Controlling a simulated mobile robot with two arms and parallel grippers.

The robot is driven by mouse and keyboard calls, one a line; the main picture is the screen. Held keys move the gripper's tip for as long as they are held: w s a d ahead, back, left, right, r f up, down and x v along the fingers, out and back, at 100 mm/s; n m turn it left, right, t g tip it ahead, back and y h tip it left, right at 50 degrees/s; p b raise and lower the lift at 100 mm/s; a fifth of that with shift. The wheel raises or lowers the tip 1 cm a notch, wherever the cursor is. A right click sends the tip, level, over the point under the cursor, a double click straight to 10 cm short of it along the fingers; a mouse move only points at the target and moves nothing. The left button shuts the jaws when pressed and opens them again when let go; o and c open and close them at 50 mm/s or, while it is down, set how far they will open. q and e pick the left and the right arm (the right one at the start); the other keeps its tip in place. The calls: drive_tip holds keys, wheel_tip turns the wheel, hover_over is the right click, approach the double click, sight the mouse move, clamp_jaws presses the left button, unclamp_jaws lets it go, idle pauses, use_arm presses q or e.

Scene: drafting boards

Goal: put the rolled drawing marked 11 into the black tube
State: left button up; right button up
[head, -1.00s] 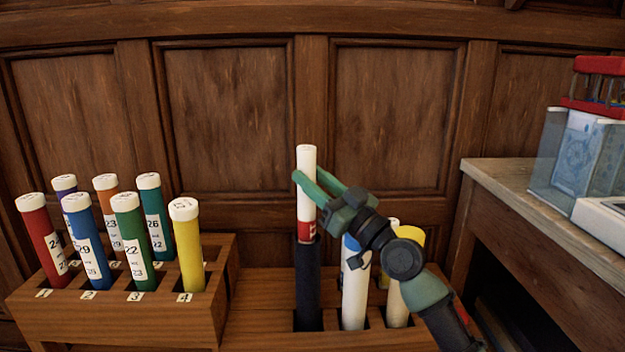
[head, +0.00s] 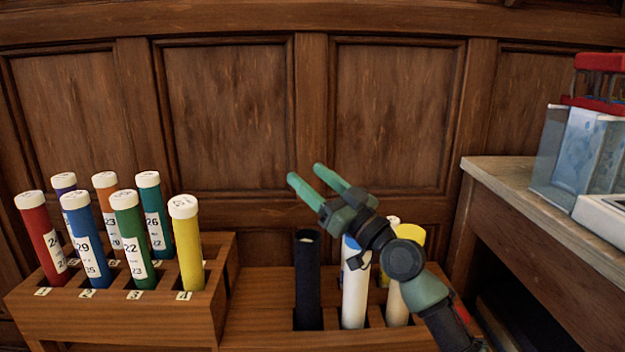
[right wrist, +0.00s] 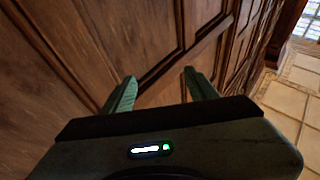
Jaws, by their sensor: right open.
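The black tube (head: 307,285) stands upright in a slot of the wooden rack in the middle of the head view. Its dark open top shows, and no paper sticks out of it. The rolled drawing with a red band is no longer visible; how it lies inside the tube cannot be seen. My right gripper (head: 305,173) is open and empty, above the tube's mouth. The right wrist view also shows its two green fingers (right wrist: 160,77) apart with nothing between them. My left gripper is not in view.
Beside the black tube stand a white tube (head: 354,295) and a cream one (head: 397,305), partly behind my arm. A wooden rack (head: 115,315) at left holds several coloured, white-capped tubes. A table (head: 560,205) at right carries clear containers. Wood panelling closes the back.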

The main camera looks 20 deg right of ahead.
drive_tip(key=b+v, duration=0.1)
drive_tip(key=v, duration=0.7)
drive_tip(key=shift+w, duration=0.1)
idle(0.7)
